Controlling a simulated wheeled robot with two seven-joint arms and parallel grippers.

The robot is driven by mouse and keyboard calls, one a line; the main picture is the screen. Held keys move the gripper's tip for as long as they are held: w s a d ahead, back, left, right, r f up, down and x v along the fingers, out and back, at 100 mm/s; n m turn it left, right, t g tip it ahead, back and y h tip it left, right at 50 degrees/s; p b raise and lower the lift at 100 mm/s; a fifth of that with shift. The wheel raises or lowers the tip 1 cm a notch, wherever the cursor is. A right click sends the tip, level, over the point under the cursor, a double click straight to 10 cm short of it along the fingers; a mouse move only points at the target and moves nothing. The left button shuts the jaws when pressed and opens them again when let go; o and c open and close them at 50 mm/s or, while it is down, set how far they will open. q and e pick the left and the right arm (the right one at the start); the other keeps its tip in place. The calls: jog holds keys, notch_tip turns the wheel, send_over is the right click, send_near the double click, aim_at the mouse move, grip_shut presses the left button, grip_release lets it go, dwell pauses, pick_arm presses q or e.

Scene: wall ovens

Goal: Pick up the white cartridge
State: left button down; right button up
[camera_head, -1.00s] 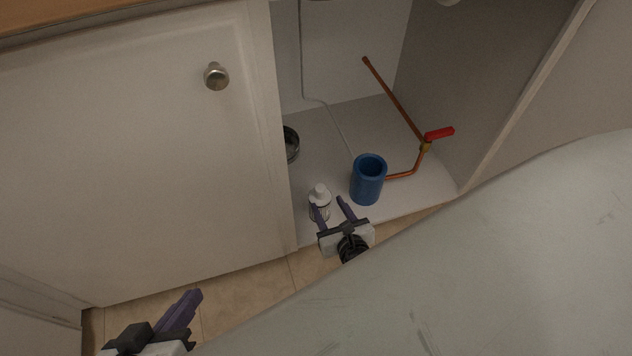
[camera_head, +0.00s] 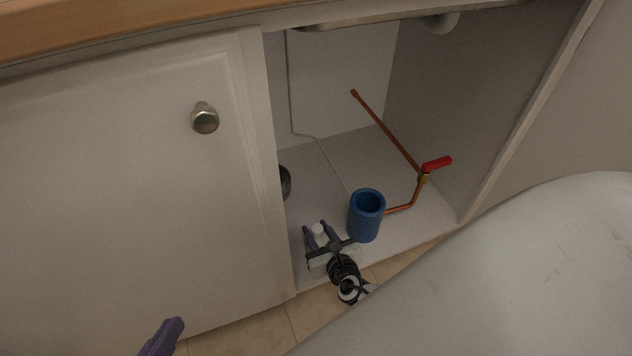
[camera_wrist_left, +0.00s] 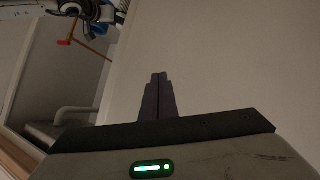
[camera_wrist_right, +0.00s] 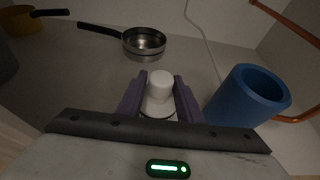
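The white cartridge (camera_head: 319,231) stands upright on the cabinet floor near its front edge, left of the blue cup. In the right wrist view its white cap (camera_wrist_right: 160,85) shows between the fingers, with its lower body partly hidden. My right gripper (camera_head: 320,232) is open, with one finger on each side of the cartridge. I cannot tell whether the fingers touch it. My left gripper (camera_head: 170,332) is low in front of the closed cabinet door. In the left wrist view its fingers (camera_wrist_left: 158,80) are together and empty.
The blue cup (camera_head: 365,217) stands close to the right of my right gripper. A copper pipe with a red valve handle (camera_head: 437,163) is further right. A metal pan (camera_wrist_right: 144,42) lies behind the cartridge. The cabinet door (camera_head: 130,190) closes off the left side.

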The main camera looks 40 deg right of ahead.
grip_shut()
jog(key=shift+r, duration=0.1)
